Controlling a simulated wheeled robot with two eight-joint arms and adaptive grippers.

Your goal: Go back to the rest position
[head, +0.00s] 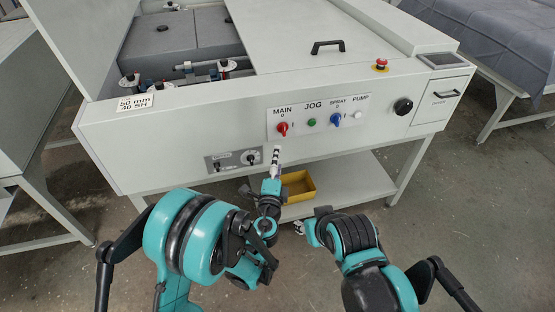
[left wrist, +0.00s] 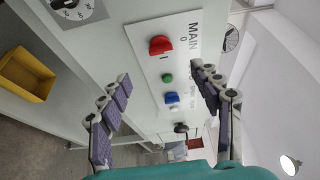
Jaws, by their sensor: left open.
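My left gripper (head: 276,156) is raised in front of the machine's control panel (head: 335,112), just below the red MAIN knob (head: 282,128) in the head view. In the left wrist view my left gripper (left wrist: 162,78) is open, its two purple-padded fingers spread wide with nothing between them. The red MAIN knob (left wrist: 160,45) shows beyond the fingers, apart from them. My right gripper (head: 306,229) is low, near the bottom middle of the head view; its fingers are too small and hidden to read.
The panel also carries a green JOG button (head: 311,122), a blue SPRAY knob (head: 335,119) and a white PUMP button (head: 358,115). A red emergency stop (head: 381,64) sits on top. A yellow bin (head: 298,187) stands on the lower shelf (head: 350,180). Open floor lies at lower right.

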